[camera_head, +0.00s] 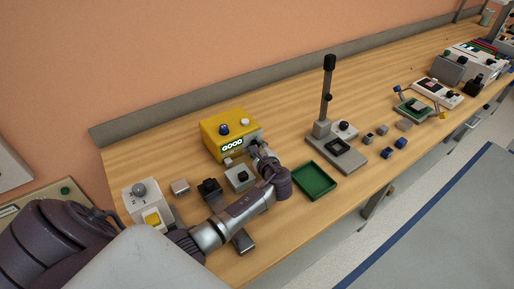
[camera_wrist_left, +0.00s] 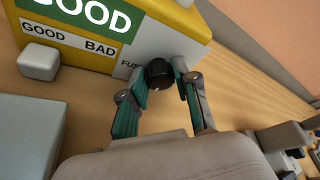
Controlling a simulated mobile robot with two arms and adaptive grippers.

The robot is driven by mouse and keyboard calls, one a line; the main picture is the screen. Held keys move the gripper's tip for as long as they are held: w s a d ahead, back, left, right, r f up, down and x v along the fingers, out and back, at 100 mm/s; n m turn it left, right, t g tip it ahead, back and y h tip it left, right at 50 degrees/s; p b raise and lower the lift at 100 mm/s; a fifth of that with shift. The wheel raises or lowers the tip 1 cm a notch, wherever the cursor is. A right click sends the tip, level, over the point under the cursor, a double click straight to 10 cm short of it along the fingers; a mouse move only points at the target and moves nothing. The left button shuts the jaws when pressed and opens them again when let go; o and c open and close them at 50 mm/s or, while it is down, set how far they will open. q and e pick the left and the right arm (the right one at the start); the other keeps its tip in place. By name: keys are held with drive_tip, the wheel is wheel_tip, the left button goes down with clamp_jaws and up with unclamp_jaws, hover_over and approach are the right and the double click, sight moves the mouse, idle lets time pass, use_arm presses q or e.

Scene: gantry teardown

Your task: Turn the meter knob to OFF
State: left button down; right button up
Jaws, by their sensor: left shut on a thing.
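The yellow meter (camera_head: 222,145) stands on the wooden bench near the wall. Its lit display reads GOOD, and a blue and a white button sit on its top. In the left wrist view the meter's front (camera_wrist_left: 185,45) carries a GOOD/BAD label and a partly hidden label starting "FUS". A round black knob (camera_wrist_left: 160,73) sits at this panel, between my left gripper's fingers. My left gripper (camera_head: 257,148) reaches the right end of the meter's front and is shut on the knob, as the left wrist view (camera_wrist_left: 164,82) also shows. The knob's pointer and markings are hidden. My right gripper is not in view.
A green tray (camera_head: 315,181) and a grey stand with a tall post (camera_head: 327,95) are right of my left gripper. Small blocks and a white box with a yellow switch (camera_head: 153,219) stand left of my forearm. Electronics fill the bench's far right.

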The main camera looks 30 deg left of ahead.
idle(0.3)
use_arm(q)
drive_tip(key=c, duration=0.9)
unclamp_jaws()
drive_tip(key=shift+o, duration=0.2)
drive_tip(key=v, duration=1.2)
